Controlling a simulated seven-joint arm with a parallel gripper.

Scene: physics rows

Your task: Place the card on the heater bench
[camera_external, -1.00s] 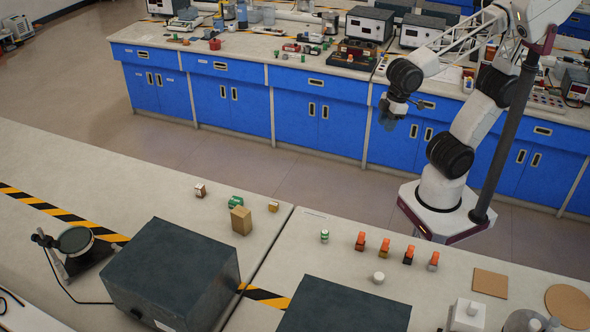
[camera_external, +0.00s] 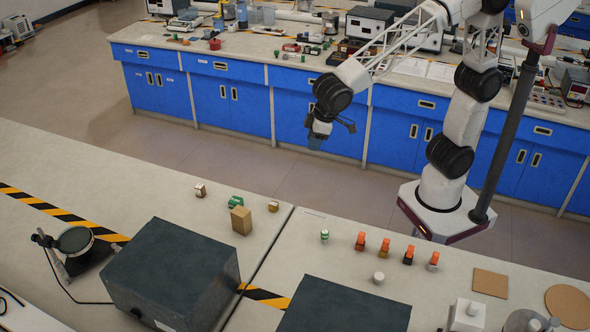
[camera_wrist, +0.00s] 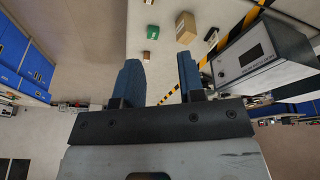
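My gripper (camera_external: 316,140) hangs above the aisle between the two benches, clear of the near bench. In the wrist view its two blue fingers (camera_wrist: 160,82) stand apart with nothing between them. No thing is clearly recognisable as the card. A small green piece (camera_external: 235,202) lies on the near bench by a cardboard-coloured block (camera_external: 241,221); both show in the wrist view, the green piece (camera_wrist: 153,31) left of the block (camera_wrist: 186,28). I cannot tell which thing is the heater bench. A large dark box (camera_external: 172,275) stands nearer the camera; its display front (camera_wrist: 250,57) shows in the wrist view.
Small blocks (camera_external: 200,190) and (camera_external: 273,207) flank the green piece. Several orange-topped bottles (camera_external: 384,246) stand to the right. A flat brown square (camera_external: 490,283) lies beyond them. A second dark box (camera_external: 344,306) and a round-headed stand (camera_external: 75,242) occupy the near side.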

